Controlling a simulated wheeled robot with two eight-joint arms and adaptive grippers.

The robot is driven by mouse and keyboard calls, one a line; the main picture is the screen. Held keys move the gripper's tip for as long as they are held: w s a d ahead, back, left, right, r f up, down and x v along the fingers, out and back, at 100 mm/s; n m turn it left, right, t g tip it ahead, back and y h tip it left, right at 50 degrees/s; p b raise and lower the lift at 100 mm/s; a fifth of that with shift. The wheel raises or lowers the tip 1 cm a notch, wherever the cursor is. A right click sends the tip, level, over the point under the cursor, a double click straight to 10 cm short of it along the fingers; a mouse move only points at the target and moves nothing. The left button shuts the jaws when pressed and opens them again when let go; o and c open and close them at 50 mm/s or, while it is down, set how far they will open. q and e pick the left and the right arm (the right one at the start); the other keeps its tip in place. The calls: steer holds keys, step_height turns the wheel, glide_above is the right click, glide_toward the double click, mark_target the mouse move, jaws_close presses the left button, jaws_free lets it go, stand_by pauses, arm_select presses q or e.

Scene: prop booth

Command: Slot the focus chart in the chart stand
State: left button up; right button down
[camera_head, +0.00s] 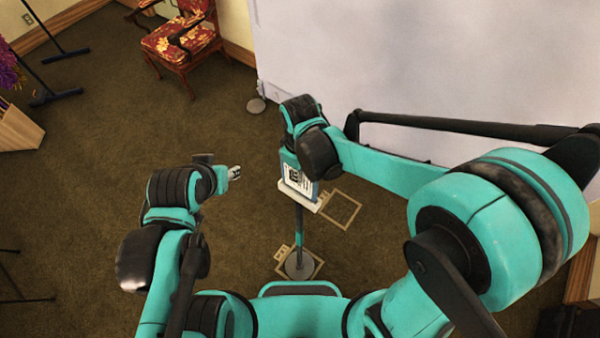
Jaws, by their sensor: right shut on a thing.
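The focus chart (297,181), a small white panel with a black pattern and blue edge, is upright near the middle of the head view. My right gripper (291,160) is shut on its upper part; the wrist above hides most of the fingers. The chart stand has a pale top ledge (301,199), a thin dark and teal pole and a round grey base on the floor. The chart's lower edge appears at the ledge; I cannot tell whether it sits in the slot. My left gripper (235,172) is left of the chart, apart from it; its finger opening is unclear.
A pale square frame (340,208) shows right of the ledge, and another surrounds the stand's base. A large white backdrop (430,60) fills the upper right. A red floral armchair (183,40) stands at the back left.

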steer(key=shift+f+b, duration=0.45)
steer(key=shift+f, duration=0.1)
steer(key=shift+f, duration=0.2)
steer(key=shift+f+b, duration=0.7)
steer(key=shift+b, duration=0.15)
steer(key=c, duration=1.6)
jaws_free()
steer(key=shift+r, duration=0.15)
steer(key=shift+r+p, duration=2.5)
steer(key=shift+r, duration=0.95)
steer(key=shift+d+f, duration=0.1)
